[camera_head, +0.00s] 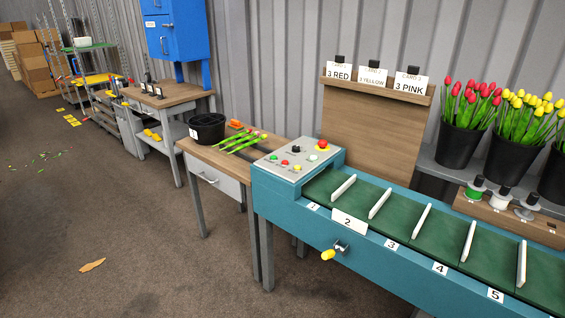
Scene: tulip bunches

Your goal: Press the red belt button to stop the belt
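The grey control panel (298,159) sits on the left end of the teal belt machine (315,230). A larger red button (322,144) on a yellow base is at the panel's back right. A black knob (295,149) is at the back. The labels are too small to read. The green belt (400,221) has white dividers and its visible sections are empty. Neither of my grippers is in view.
A wooden table (226,150) left of the machine holds a black bucket (207,128) and several tulip stems (240,143). A yellow-handled crank (328,254) sticks out of the machine's front. Tulip buckets (457,146) stand behind the belt at right. The floor in front is mostly clear.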

